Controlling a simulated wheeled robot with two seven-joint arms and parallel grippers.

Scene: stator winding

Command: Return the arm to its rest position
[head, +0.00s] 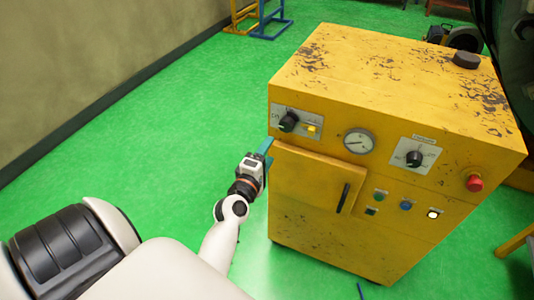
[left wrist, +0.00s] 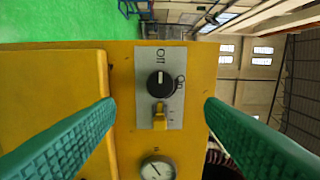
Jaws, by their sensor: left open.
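My left gripper (head: 266,148) is in front of the upper left corner of the yellow machine (head: 385,75) in the head view. In the left wrist view its two green fingers (left wrist: 160,135) are spread wide apart with nothing between them. The black rotary switch (left wrist: 160,84) on its grey plate shows between the fingers, and it also shows in the head view (head: 288,122). A yellow toggle (left wrist: 159,117) sits beside the switch. The fingers appear apart from the switch. My right gripper is in neither view.
The machine front has a gauge (head: 359,141), a second knob (head: 414,158), a red button (head: 474,183) and a door with a black handle (head: 343,197). Green floor (head: 130,150) is free to the left, up to a wall (head: 90,60). A blue and yellow stand (head: 258,18) is at the back.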

